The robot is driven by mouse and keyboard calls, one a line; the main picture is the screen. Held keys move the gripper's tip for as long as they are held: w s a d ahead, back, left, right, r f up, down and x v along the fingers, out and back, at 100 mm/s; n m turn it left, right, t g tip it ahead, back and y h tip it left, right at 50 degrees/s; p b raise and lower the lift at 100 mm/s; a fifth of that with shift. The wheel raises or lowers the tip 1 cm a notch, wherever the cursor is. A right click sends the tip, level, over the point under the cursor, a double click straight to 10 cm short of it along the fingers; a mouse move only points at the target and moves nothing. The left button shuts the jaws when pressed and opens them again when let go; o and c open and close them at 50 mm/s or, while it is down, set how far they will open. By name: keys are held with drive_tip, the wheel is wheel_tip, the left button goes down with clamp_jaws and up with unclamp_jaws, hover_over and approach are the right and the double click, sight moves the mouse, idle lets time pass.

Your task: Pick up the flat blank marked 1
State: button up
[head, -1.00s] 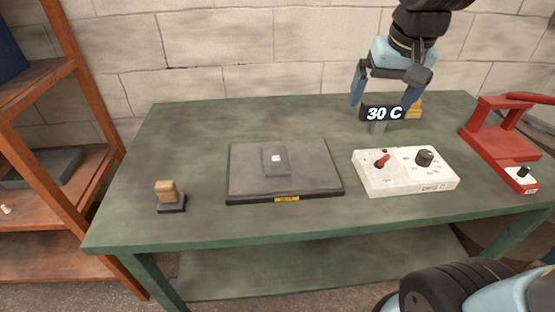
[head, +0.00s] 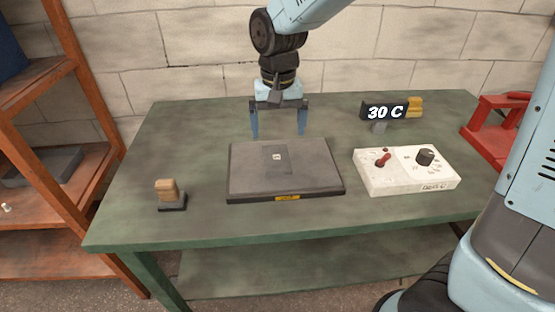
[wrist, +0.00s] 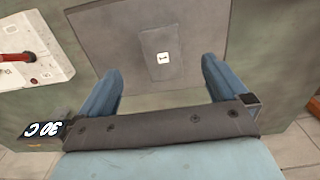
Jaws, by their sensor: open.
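The flat blank (head: 277,159) is a thin dark grey plate with a small white mark, lying on the dark flat plate (head: 250,189) with a yellow label on its front edge. In the wrist view the blank (wrist: 161,45) lies beyond the fingertips, and its white label shows a dark mark that looks like a 1. My gripper (head: 278,135) is open and empty, pointing down above the back edge of the dark plate. In the wrist view my gripper (wrist: 160,75) has its blue fingers wide apart, with the blank between and ahead of them, untouched.
A white control box (head: 405,171) with a red lever and black knob stands right of the plate. Behind it is a display (head: 384,112) reading 30 C. A wooden-handled stamp-like block (head: 169,194) stands at left. A red frame (head: 492,130) is at far right. Green bench between is clear.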

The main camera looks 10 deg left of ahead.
sight(278, 165)
wheel_tip(278, 165, down, 11)
drive_tip(key=shift+w+f, duration=0.1)
drive_tip(key=shift+w, duration=0.05)
idle(0.5)
drive_tip(key=shift+c, duration=0.3)
drive_tip(key=c, duration=1.6)
drive_tip(key=shift+r, duration=0.35)
wheel_tip(278, 165, up, 2)
drive_tip(key=shift+r, duration=0.15)
drive_tip(key=s+d+r, duration=0.1)
drive_tip(key=s+r, duration=0.2)
drive_tip(key=s, duration=0.1)
drive_tip(key=s+d+r, duration=0.2)
drive_tip(key=s+r, duration=0.1)
drive_tip(key=s, duration=0.1)
drive_tip(key=s+d+r, duration=0.2)
drive_tip(key=s+r, duration=0.2)
drive_tip(key=s, duration=0.1)
